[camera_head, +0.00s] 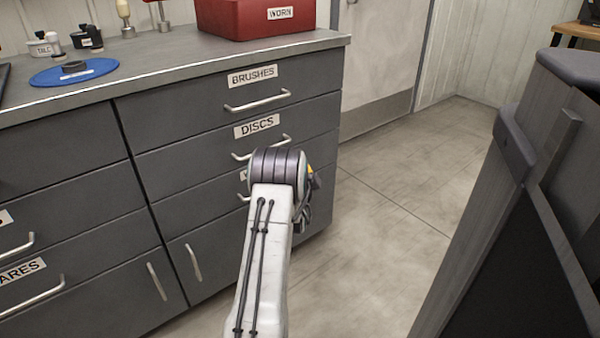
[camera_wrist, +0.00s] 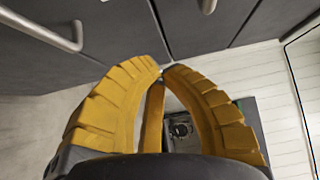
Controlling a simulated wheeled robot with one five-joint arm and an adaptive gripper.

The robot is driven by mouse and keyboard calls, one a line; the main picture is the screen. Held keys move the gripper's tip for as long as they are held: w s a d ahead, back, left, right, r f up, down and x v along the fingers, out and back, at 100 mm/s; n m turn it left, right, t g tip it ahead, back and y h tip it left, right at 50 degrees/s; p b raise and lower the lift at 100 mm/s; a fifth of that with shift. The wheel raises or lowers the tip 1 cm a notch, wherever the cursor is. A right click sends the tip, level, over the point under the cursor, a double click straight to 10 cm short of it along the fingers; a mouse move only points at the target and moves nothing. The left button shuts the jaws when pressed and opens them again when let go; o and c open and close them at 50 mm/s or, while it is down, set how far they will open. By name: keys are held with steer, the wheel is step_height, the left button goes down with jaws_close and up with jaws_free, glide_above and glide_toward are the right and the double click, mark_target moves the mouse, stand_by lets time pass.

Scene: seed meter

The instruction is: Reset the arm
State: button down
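My arm reaches forward in the head view in front of the grey drawer cabinet (camera_head: 190,150). Its dark banded joint is in front of the drawers under the DISCS label. In the head view the arm hides most of the gripper; only a small bit of yellow shows beside the joint.
The cabinet top holds a red WORN box (camera_head: 240,22), a blue disc (camera_head: 100,68) with a dark ring on it, and small jars at the back left. A dark slanted structure (camera_head: 520,240) stands at the right. Open floor (camera_head: 385,225) lies between it and the cabinet.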

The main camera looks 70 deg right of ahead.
steer(key=shift+s+a+p, duration=0.2)
steer(key=shift+a+p, duration=0.05)
steer(key=shift+a, duration=0.9)
steer(key=shift+s+a+p, duration=0.2)
steer(key=shift+a, duration=0.95)
